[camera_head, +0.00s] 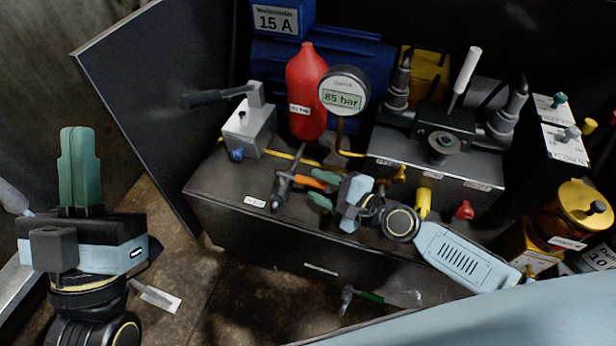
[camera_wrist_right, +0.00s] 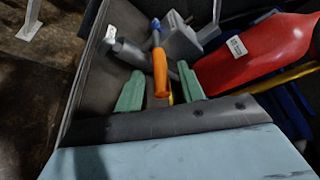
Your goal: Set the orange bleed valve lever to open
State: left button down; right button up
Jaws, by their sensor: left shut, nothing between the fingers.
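The orange bleed valve lever (camera_head: 309,181) sticks out to the right from a grey valve body (camera_head: 283,180) on top of the dark cabinet. My right gripper (camera_head: 322,189) is open, its green fingers pointing left toward the lever. In the right wrist view the orange lever (camera_wrist_right: 160,72) shows between the two spread fingers of my right gripper (camera_wrist_right: 160,90), with gaps on both sides; I cannot tell whether either finger touches it. My left gripper (camera_head: 79,160) is shut and empty, pointing up at the far left, well away from the valve.
A red bottle (camera_head: 307,95), a gauge reading 85 bar (camera_head: 343,92) and a grey box with a black handle (camera_head: 248,128) stand behind the lever. A black valve block (camera_head: 445,135) stands to the right. A dark panel (camera_head: 150,90) rises at the left.

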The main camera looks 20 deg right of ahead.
jog(key=shift+x, duration=1.95)
grip_shut()
